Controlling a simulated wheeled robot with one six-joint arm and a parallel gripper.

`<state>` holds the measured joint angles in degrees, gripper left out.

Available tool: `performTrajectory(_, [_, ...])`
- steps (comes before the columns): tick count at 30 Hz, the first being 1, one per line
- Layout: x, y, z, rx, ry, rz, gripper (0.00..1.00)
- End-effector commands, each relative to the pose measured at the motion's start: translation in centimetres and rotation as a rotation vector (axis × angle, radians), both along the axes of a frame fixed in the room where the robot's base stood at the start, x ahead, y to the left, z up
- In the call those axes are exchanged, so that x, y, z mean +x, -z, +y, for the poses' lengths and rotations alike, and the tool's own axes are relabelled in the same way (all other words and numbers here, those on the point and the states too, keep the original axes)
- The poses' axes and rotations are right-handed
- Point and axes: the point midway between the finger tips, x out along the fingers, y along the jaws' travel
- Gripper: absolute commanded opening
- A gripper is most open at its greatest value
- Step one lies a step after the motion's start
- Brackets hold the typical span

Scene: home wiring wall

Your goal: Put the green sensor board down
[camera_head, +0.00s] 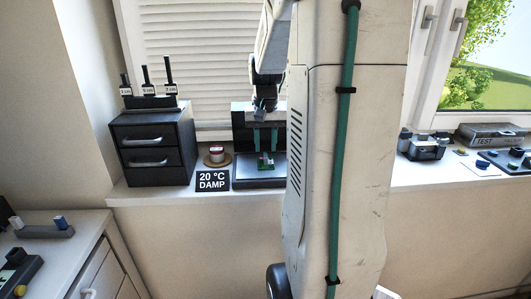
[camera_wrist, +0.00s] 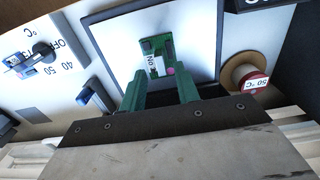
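The green sensor board (camera_head: 265,164) rests on the grey plate of a black stand (camera_head: 257,184) on the sill.
A spool (camera_head: 217,155) and a "20 °C DAMP" sign (camera_head: 212,181) stand left of the stand, beside a black drawer unit (camera_head: 152,146). My arm hides the sill to the right. Further right are a dark device (camera_head: 424,147) and a "TEST" box (camera_head: 492,135).

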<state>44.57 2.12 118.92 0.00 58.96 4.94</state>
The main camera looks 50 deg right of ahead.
Motion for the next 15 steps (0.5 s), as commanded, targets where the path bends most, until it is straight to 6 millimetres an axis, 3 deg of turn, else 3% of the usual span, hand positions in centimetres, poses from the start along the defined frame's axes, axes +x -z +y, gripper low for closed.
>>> performTrajectory(6, [0.1,-4.9,0.0,-0.003,0.0,-0.003,0.32])
performTrajectory(15, [0.1,-8.4,0.4,-0.002,-0.008,-0.002,0.32])
